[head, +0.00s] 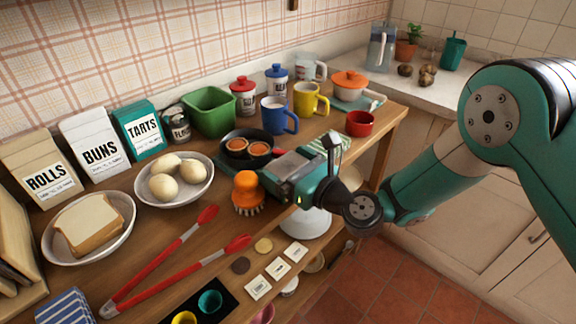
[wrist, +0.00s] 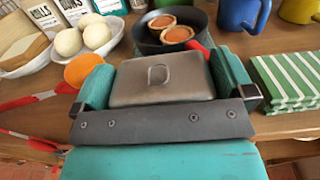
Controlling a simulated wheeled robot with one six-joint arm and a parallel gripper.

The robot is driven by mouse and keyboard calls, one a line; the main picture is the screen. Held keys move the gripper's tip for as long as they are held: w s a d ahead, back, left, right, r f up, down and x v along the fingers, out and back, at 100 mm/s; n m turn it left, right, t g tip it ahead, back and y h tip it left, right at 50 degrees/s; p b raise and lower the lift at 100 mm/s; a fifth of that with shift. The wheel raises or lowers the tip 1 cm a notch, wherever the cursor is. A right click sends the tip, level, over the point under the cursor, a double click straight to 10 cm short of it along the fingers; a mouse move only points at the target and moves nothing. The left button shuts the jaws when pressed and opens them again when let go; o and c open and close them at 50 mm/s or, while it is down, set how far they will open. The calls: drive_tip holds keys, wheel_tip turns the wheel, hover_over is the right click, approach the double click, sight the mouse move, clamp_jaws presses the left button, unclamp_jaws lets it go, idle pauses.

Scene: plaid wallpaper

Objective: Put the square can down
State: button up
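The square can is a flat grey-brown metal tin with a pull tab on top. In the wrist view the square can (wrist: 162,77) sits between the two teal fingers of my gripper (wrist: 165,85), with a finger against each side. In the head view the can (head: 293,161) is partly hidden by my gripper (head: 300,172), which is over the front part of the wooden table (head: 180,208). The can's underside is hidden, so I cannot tell whether it touches the table.
A black pan (head: 247,137) with two tarts is just behind the can. An orange brush (head: 246,190) stands to the left. A green striped cloth (wrist: 290,78) lies to the right.

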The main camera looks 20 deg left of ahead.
drive_tip(key=shift+r, duration=0.2)
drive_tip(key=s+d+n+g+h+b, duration=0.2)
drive_tip(key=s+d+n+h+b, duration=0.2)
drive_tip(key=d+n, duration=0.6)
drive_tip(key=s+d+n+g+h+b, duration=0.2)
drive_tip(key=s+d+n+h+b, duration=0.2)
drive_tip(key=s+d+n, duration=0.5)
drive_tip(key=s+d+r+n+g+h+b, duration=0.1)
drive_tip(key=s+d+n+g+h+b, duration=0.2)
drive_tip(key=s+d+n, duration=0.4)
drive_tip(key=d+n+h+b, duration=0.1)
drive_tip(key=d+n, duration=0.2)
drive_tip(key=d, duration=0.3)
drive_tip(key=shift+s+d+n+b, duration=0.25)
drive_tip(key=shift+d+n+b, duration=0.1)
drive_tip(key=shift+n+b, duration=0.05)
drive_tip(key=shift+c, duration=0.5)
